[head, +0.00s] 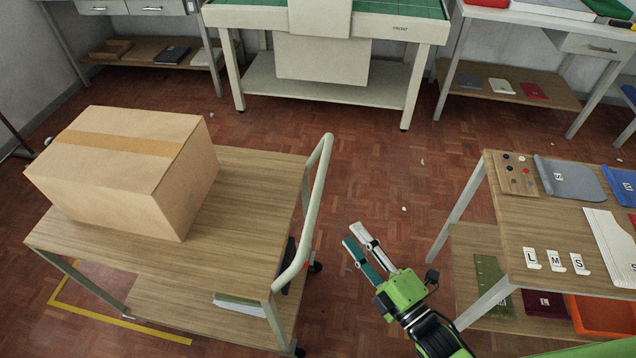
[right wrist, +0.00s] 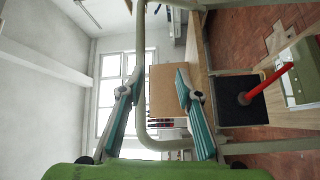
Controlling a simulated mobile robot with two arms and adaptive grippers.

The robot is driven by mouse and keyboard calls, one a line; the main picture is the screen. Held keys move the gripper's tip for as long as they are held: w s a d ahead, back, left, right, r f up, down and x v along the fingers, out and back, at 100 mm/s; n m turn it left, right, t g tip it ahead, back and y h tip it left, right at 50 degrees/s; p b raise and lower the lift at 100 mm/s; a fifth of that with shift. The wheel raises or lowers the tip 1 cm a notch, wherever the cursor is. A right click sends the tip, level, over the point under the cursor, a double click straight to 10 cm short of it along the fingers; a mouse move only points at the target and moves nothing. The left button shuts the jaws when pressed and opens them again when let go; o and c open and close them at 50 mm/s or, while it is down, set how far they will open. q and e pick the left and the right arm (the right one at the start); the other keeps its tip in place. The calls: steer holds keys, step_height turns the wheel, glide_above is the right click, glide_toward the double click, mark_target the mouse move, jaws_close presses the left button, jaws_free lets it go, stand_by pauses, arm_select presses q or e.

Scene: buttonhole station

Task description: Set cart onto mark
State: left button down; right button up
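The cart (head: 255,190) has wood-look shelves, a pale tubular handle (head: 319,190) at its right end and a cardboard box (head: 110,165) on top. A yellow floor outline (head: 120,322) shows at the lower left, partly hidden under the cart, which overlaps it and extends to its right. My right gripper (head: 353,234) is open and empty, to the right of the handle and apart from it in the head view. In the right wrist view the handle (right wrist: 141,60) shows ahead, between the spread fingers (right wrist: 155,85). My left gripper is out of view.
A wooden table (head: 515,215) with cards, cloths and an orange bin (head: 600,316) below stands close to the right of my right gripper. A green-topped table (head: 240,17) stands at the back. The parquet floor (head: 385,165) between cart and tables is clear but for small scraps.

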mark_target(318, 187)
steer(key=shift+n+t+y, duration=0.3)
steer(key=shift+n+y, duration=0.1)
steer(key=shift+n, duration=0.2)
steer(key=r+x, duration=0.1)
steer(key=x, duration=0.3)
steer(key=r+p+x, duration=0.1)
steer(key=x, duration=0.4)
steer(key=s+r+p+x, duration=0.1)
steer(key=x, duration=0.4)
steer(key=shift+w+a+r, duration=0.15)
steer(key=shift+w+a, duration=0.1)
steer(key=shift+a, duration=0.25)
jaws_close()
